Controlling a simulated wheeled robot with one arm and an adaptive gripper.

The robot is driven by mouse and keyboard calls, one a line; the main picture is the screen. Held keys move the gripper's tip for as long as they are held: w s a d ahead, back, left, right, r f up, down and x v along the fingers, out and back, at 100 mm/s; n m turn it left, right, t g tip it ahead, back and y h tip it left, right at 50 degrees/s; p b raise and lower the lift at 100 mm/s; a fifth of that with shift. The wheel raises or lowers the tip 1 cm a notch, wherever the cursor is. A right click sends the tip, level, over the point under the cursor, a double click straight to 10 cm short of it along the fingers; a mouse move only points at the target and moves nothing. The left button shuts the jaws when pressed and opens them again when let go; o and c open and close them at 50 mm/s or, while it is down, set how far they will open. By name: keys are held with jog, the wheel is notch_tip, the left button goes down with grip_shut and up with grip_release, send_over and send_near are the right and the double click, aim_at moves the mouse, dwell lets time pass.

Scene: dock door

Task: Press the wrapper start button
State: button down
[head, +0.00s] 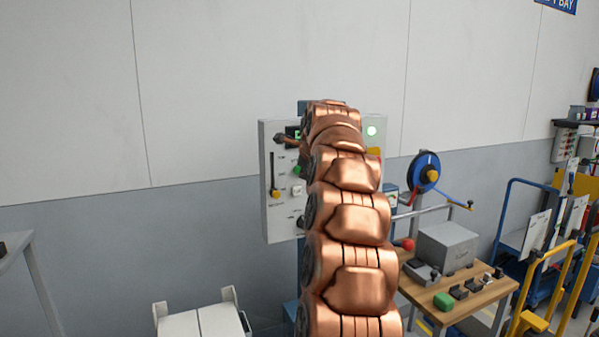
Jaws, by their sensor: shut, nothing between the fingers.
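A grey control panel (268,225) is on a post in front of the wall, its right part largely covered by my copper arm. Its visible strip has a slider with a yellow end (275,194), a dark display with green light (294,132), a small white switch plate (297,190) and a bit of green (295,171) at the arm's edge. I cannot tell which control is the wrapper start button. My gripper is hidden behind my arm. A small dark-tipped copper piece juts left of the arm; I cannot tell what it is.
Blue and yellow carts (520,240) are farther right. A white stand (203,322) is low at left.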

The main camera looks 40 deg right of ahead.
jog(key=shift+w, duration=0.1)
dwell(0.6)
jog(key=shift+w+d, duration=0.15)
jog(key=shift+w, duration=0.15)
jog(key=shift+w+d+p, duration=0.15)
jog(key=shift+w+p, duration=0.2)
jog(key=shift+w, duration=0.15)
dwell(0.8)
jog(key=shift+s, duration=0.15)
dwell(0.3)
jog(key=shift+s+a+b, duration=0.3)
jog(key=shift+s+b, duration=0.4)
jog(key=shift+b, duration=0.1)
jog(key=shift+s, duration=0.1)
